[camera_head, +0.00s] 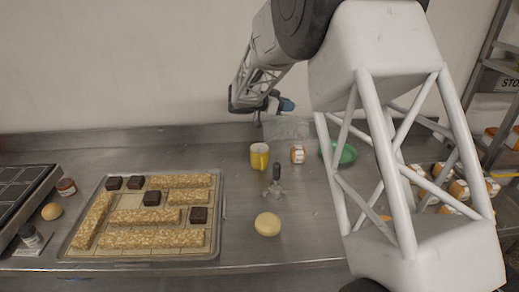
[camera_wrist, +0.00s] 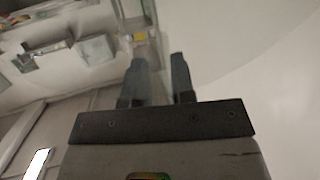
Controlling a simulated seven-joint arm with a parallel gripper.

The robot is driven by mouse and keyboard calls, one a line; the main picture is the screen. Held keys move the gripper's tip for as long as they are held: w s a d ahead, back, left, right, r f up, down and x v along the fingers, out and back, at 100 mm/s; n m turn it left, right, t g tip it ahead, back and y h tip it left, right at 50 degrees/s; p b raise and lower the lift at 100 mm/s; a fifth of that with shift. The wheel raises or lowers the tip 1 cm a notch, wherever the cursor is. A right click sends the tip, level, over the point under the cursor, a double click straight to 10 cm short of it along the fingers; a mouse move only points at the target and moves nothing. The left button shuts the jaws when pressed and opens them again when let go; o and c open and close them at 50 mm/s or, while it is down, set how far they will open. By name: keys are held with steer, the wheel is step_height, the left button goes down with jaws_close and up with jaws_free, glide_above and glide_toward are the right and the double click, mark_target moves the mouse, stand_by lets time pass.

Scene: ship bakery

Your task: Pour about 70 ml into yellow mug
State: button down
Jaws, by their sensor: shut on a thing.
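The yellow mug (camera_head: 259,160) stands upright on the steel counter, left of centre in the head view. My gripper (camera_head: 286,104) is above and behind it, near the back wall. A faint, see-through container (camera_head: 287,128) shows just below the fingers, behind and right of the mug; its outline and any liquid in it are hard to make out. My gripper seems shut on this container. In the wrist view the two fingers of my gripper (camera_wrist: 159,65) stand a gap apart, and what lies between them is unclear.
A tray (camera_head: 217,240) of oat bars and dark squares lies at left. A small dark-handled tool (camera_head: 276,175), a pale round bun (camera_head: 267,224), an orange-and-white jar (camera_head: 297,154) and a green bowl (camera_head: 347,153) are near the mug. My arm hides part of the right counter.

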steer(key=shift+s+a+r+h, duration=0.1)
steer(key=shift+a+r+h, duration=0.1)
steer(key=shift+a, duration=0.2)
steer(key=shift+s+a+r+h, duration=0.1)
steer(key=shift+a+h, duration=0.1)
steer(key=shift+a, duration=0.15)
stand_by(1.6)
steer(key=d, duration=0.2)
steer(key=d+f+y, duration=0.1)
steer(key=shift+w+d, duration=0.15)
steer(key=shift+w, duration=0.2)
steer(key=shift+w+d+r+y, duration=0.3)
steer(key=shift+d+r+y, duration=0.45)
steer(key=shift+d+y, duration=0.15)
steer(key=shift+w+d+f+g+y, duration=0.1)
steer(key=shift+w+d+g+y, duration=0.1)
steer(key=shift+d+g+y, duration=0.45)
steer(key=shift+w+d+f+y, duration=0.15)
steer(key=shift+d+f+y, duration=0.05)
steer(key=shift+d+y, duration=0.5)
steer(key=shift+w+d+f+y, duration=0.15)
steer(key=shift+d+y, duration=0.15)
steer(key=shift+y, duration=0.25)
